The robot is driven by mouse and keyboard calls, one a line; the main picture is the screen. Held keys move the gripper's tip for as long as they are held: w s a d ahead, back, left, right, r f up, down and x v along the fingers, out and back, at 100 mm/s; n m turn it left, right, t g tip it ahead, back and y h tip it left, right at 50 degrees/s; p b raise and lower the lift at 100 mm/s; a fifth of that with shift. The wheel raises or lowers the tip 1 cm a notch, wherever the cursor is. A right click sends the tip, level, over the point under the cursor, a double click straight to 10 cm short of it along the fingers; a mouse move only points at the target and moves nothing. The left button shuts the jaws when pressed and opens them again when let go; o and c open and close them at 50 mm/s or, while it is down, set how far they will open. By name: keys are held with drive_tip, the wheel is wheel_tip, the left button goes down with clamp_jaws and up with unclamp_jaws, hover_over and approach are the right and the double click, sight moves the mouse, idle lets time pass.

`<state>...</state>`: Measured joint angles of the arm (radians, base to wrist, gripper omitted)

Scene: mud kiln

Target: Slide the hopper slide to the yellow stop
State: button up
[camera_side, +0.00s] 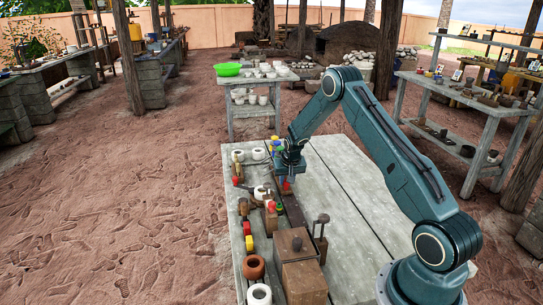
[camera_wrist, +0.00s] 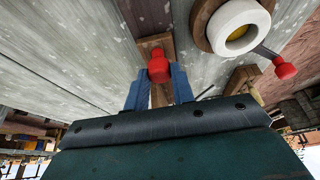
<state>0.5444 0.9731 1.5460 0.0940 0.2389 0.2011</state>
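My gripper (camera_side: 287,181) points down over the table, above a long dark wooden rail (camera_side: 292,208). In the wrist view its two blue fingers (camera_wrist: 157,80) are apart, one on each side of a red knob (camera_wrist: 158,66). The knob stands on a brown wooden strip (camera_wrist: 154,45), which may be the hopper slide. A gap shows between knob and fingers, and I cannot see contact. A small yellow block (camera_side: 249,243) lies near the table's left edge; I cannot tell whether it is the yellow stop.
A brown lidded box (camera_side: 303,280) stands at the front, beside an upright dark handle (camera_side: 321,239). A clay ring pot (camera_side: 254,267) and a white ring (camera_side: 259,294) are at front left. A red-ended handle (camera_wrist: 284,68) is close right in the wrist view. The table's right side is clear.

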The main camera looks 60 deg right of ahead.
clamp_jaws()
drive_tip(key=shift+a, duration=0.1)
drive_tip(key=s+a, duration=1.2)
drive_tip(key=shift+s+a, duration=0.3)
drive_tip(key=shift+s, duration=0.1)
drive_tip(key=o, duration=0.9)
unclamp_jaws()
drive_tip(key=shift+r, duration=0.1)
